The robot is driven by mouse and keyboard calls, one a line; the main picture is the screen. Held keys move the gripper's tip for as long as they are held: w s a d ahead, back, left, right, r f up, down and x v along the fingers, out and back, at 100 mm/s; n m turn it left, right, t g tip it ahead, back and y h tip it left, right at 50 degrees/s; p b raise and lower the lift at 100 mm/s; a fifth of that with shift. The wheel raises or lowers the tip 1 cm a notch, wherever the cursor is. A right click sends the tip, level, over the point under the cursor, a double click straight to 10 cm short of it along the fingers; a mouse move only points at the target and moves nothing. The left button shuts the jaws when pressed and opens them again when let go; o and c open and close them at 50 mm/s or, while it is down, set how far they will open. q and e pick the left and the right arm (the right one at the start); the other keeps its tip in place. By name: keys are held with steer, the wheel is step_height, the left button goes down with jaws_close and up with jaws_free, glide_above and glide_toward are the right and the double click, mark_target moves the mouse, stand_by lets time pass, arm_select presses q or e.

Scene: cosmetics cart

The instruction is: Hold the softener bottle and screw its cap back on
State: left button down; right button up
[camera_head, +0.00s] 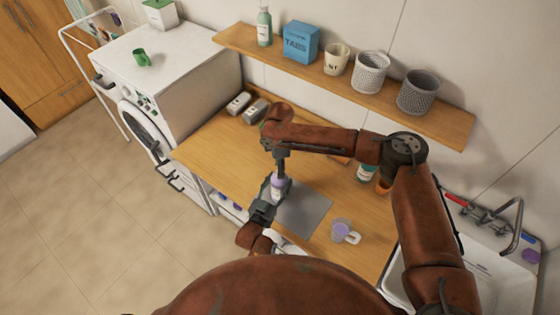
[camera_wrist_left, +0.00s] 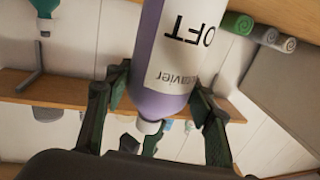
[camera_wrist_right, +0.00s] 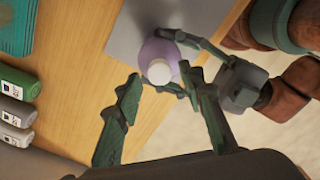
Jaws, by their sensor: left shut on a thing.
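The purple softener bottle (camera_head: 278,187) stands upright over the grey mat (camera_head: 303,208) in the head view. It fills the upper middle of the left wrist view (camera_wrist_left: 173,60), its label upside down. My left gripper (camera_head: 266,197) is shut around the bottle's side. The bottle's white top (camera_wrist_right: 159,71) shows in the right wrist view; I cannot tell whether it is the cap or the bare neck. My right gripper (camera_wrist_right: 160,80) points down from above, its fingers apart on either side of the white top. I cannot make out any contact there.
A clear cup of purple liquid (camera_head: 341,232) stands right of the mat. Grey packs (camera_head: 239,102) lie at the table's back left. A shelf (camera_head: 440,118) runs above; a sink lies right.

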steer(key=shift+f, duration=1.05)
steer(key=shift+c, duration=0.4)
jaws_close()
steer(key=shift+o, duration=1.1)
jaws_free()
step_height(320, 180, up, 12)
